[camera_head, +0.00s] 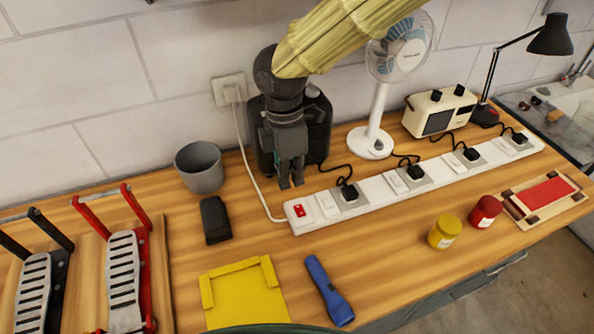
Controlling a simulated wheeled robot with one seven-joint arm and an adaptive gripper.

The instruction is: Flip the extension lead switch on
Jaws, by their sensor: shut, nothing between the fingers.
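The white extension lead (372,203) lies slantwise across the bench. Its red switch (299,211) sits at the left end; which way it is tipped is too small to tell. Several black plugs (348,191) stand in its sockets. My gripper (291,186) points down just behind and above the lead's left end, close to the red switch. Its fingers are together with nothing between them. I cannot tell whether the fingertips touch the lead, but they appear apart from the switch.
A black speaker-like box (318,130) stands behind my gripper. A white fan (374,135), a cream radio (440,110) and a desk lamp (550,38) stand at the back. A grey cup (200,168), black block (214,219), yellow tray (243,295), blue torch (328,290) and jars (445,231) surround the lead.

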